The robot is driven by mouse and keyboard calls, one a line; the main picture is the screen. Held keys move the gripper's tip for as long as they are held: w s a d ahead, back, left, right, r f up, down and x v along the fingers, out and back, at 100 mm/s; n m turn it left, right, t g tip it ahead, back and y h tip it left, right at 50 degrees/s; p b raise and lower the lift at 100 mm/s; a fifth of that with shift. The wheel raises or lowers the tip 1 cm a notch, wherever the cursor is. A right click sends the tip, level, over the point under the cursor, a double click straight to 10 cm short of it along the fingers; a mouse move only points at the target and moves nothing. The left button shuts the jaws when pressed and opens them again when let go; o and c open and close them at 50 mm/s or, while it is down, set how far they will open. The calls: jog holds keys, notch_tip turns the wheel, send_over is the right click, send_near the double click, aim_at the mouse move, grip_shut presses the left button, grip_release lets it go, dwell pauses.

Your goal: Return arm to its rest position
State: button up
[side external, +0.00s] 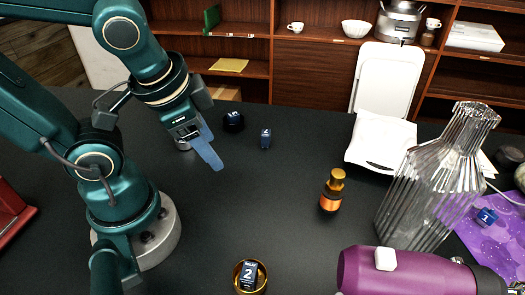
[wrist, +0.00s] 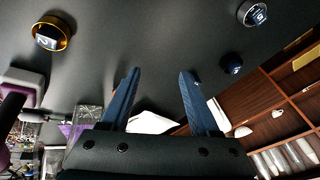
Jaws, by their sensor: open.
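My gripper (side external: 211,158) is in the left-middle of the side external view, raised above the black table, with blue fingers pointing down to the right. In the wrist view its two fingers (wrist: 159,74) stand wide apart with nothing between them. My arm is bent above its base at the left. A dark blue relay block (side external: 265,139) stands on the table right of the gripper. Another block sits in a black round holder (side external: 233,122) behind it. A block marked 2 (side external: 249,271) sits in a gold holder (side external: 238,286) at the front.
An amber bottle (side external: 331,192) stands mid-table. A ribbed glass vessel (side external: 440,180), a purple cylinder (side external: 405,273) and a purple mat (side external: 468,236) with a blue block (side external: 486,216) fill the right side. Shelves (side external: 300,70) line the back. The table between arm and bottle is clear.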

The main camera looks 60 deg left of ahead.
jog(key=d+r+n, duration=0.1)
jog(key=d+r+n+t+h, duration=0.1)
jog(key=shift+w+r+n+h, duration=0.25)
jog(key=shift+w+n+h, duration=0.05)
jog(key=shift+w+n, duration=0.1)
dwell(1.0)
